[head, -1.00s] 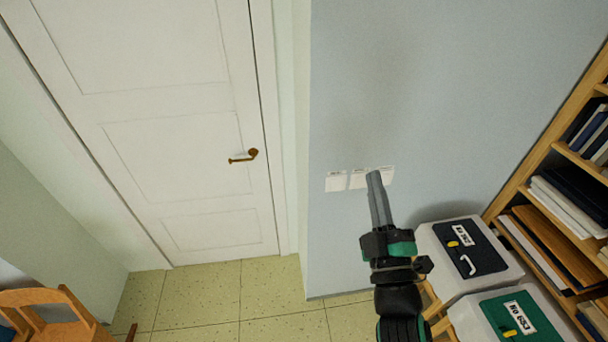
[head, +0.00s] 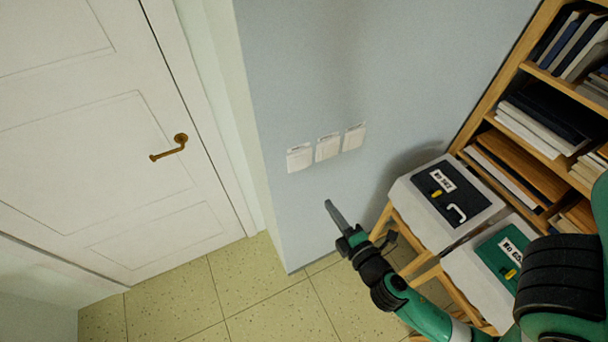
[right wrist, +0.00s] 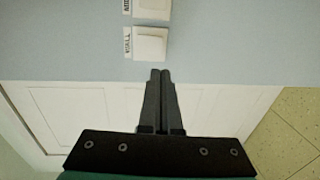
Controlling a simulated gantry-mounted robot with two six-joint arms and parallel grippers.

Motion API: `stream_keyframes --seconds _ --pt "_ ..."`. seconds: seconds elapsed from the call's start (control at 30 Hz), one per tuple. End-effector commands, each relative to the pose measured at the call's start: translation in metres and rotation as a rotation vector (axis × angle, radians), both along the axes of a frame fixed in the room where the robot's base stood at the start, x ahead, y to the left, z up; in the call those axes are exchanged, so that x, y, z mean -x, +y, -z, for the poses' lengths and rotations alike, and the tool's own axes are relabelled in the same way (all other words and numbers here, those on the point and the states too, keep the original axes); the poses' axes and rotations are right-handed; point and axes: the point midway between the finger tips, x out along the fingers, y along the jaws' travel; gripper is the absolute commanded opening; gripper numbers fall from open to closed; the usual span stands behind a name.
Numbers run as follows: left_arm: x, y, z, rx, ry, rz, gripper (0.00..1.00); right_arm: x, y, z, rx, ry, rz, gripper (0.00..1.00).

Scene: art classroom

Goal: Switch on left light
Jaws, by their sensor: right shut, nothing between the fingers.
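Three white switches sit in a row on the pale blue wall. In the head view they are the left light switch (head: 299,158), the middle switch (head: 327,147) and the right switch (head: 354,137). My right gripper (head: 329,204) is shut and empty, its tips below the row in the picture. In the right wrist view the shut fingertips (right wrist: 161,72) appear just below the switch nearest the door (right wrist: 150,44), with a gap between in the picture. Part of another switch (right wrist: 152,8) shows at the top edge. I cannot tell the distance to the wall. My left gripper is not in view.
A white door (head: 110,130) with a brass handle (head: 170,148) stands left of the wall. Two lidded boxes, one dark (head: 445,195) and one green (head: 510,252), stand right of my gripper, with a wooden bookshelf (head: 495,75) behind them.

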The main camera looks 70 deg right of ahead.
Motion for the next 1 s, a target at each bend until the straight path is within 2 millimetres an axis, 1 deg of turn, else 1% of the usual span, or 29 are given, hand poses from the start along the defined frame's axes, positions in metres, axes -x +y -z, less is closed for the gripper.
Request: stream_keyframes --seconds 0.23,0.37,0.47,0.7,0.9,1.0 --pt "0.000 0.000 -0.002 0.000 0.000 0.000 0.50 -0.002 -0.001 -0.002 0.000 -0.001 0.000 0.00" --pt "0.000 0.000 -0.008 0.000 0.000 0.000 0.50 -0.010 -0.008 -0.002 -0.001 -0.002 0.003 0.00" --pt "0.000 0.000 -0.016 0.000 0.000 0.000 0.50 -0.022 -0.019 -0.003 -0.001 -0.004 0.006 0.00" --pt "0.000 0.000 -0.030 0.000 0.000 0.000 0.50 -0.063 -0.052 0.004 0.000 -0.005 0.003 0.00" --pt "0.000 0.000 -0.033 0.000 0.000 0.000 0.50 -0.093 -0.075 0.011 0.001 -0.003 0.002 0.00" --pt "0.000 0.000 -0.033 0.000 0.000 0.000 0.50 -0.102 -0.082 0.014 0.000 -0.002 0.000 0.00"
